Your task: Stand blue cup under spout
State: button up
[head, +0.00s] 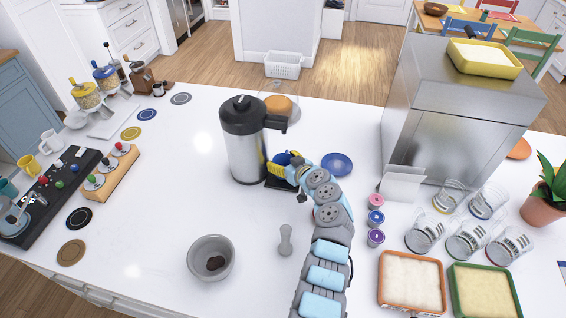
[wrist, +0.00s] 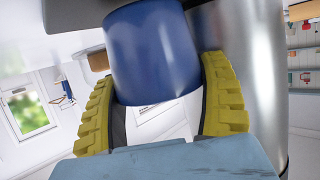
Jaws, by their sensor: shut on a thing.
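The blue cup (wrist: 152,55) is between the yellow fingers of my gripper (wrist: 158,95) in the wrist view, and the fingers are shut on it. In the head view my gripper (head: 284,165) is just right of the steel coffee urn (head: 246,150), below its black spout (head: 276,122). Only a small part of the cup shows there, largely hidden by the fingers. A black drip tray (head: 277,184) lies under the gripper at the urn's foot. I cannot tell whether the cup touches the tray. The urn's steel wall (wrist: 267,80) stands close beside the right finger in the wrist view.
A blue saucer (head: 337,164) lies right of my gripper. A steel machine (head: 455,125), several glasses (head: 466,240) and coloured capsules (head: 376,218) stand farther right. A grey bowl (head: 211,259) and a tamper (head: 286,240) are nearer.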

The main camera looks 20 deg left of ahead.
jog(key=shift+f, duration=0.2)
jog(key=shift+f, duration=0.15)
jog(key=o, duration=1.2)
jog(key=shift+r, duration=0.25)
jog(key=shift+v, duration=5.95)
